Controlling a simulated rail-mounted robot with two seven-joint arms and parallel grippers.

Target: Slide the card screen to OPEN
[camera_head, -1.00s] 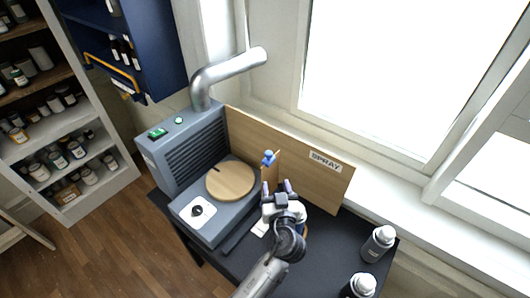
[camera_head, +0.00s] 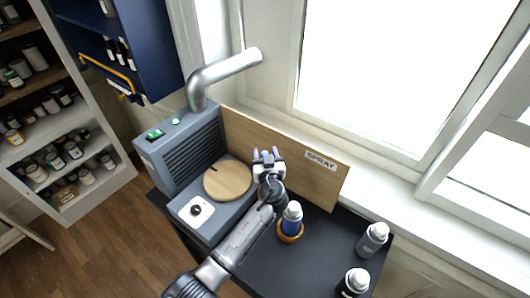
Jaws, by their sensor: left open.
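My left gripper (camera_head: 268,154) is open, its two pale fingertips pointing toward the long wooden back panel. It is at the right edge of the round wooden turntable (camera_head: 228,181), where the small card screen with its blue knob stood in the earlier view. The gripper now covers that screen and knob, so I cannot tell whether the fingers touch them. No OPEN mark is readable. My right gripper is not in view.
The grey booth (camera_head: 183,150) stands left, and the back panel (camera_head: 300,178) bears a SPRAY label (camera_head: 321,161). A blue spray can (camera_head: 291,219) stands in a wooden ring (camera_head: 290,236) beside my arm. Grey (camera_head: 373,239) and black (camera_head: 353,284) cans stand at right.

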